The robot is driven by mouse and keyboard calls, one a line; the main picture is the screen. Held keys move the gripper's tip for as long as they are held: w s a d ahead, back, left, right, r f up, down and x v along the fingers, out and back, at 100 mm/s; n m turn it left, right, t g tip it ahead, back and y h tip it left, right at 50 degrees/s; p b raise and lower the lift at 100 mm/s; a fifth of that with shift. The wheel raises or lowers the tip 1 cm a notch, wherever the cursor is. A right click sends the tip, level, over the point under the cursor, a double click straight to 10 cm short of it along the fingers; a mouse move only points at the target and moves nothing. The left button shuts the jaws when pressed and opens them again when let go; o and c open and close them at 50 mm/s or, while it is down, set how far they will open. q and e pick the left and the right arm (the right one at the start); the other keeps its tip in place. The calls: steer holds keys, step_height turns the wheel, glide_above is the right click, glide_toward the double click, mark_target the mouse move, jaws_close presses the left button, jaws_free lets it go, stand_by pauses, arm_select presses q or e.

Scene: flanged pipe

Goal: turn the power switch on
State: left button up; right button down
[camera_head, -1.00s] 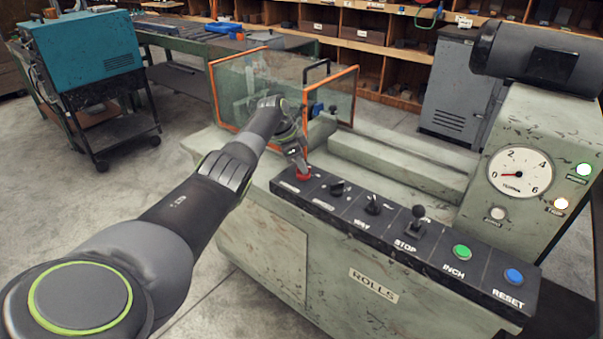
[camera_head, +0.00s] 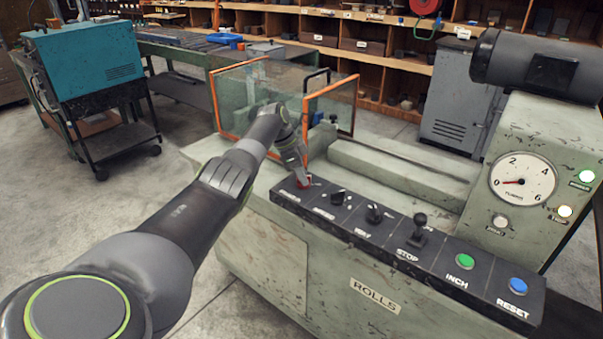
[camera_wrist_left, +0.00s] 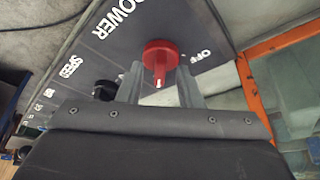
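The power switch is a red knob (camera_head: 304,181) at the left end of the black control panel (camera_head: 345,222). My left gripper (camera_head: 302,171) is right at it and hides part of it in the head view. In the left wrist view the red knob (camera_wrist_left: 160,58) stands between the two grey fingers of my left gripper (camera_wrist_left: 160,82). The fingers are apart, one on each side, with a gap beside its narrow lower part; contact is unclear. A white mark on the knob points to the bottom of that picture. "OFF" is printed to its right, "POWER" to its left. My right gripper is out of view.
A black selector (camera_head: 338,197) is beside the red knob, then more selectors, a lever (camera_head: 419,229), a green button (camera_head: 465,261) and a blue button (camera_head: 518,286). An orange-framed clear guard (camera_head: 330,106) stands behind my left gripper. A dial (camera_head: 522,181) is at right.

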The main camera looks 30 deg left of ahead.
arm_select(q)
steer(key=shift+r, duration=0.1)
steer(key=shift+a+r, duration=0.15)
steer(key=shift+r, duration=0.25)
steer(key=v, duration=1.6)
steer(key=shift+s, duration=0.2)
steer(key=shift+a, duration=0.1)
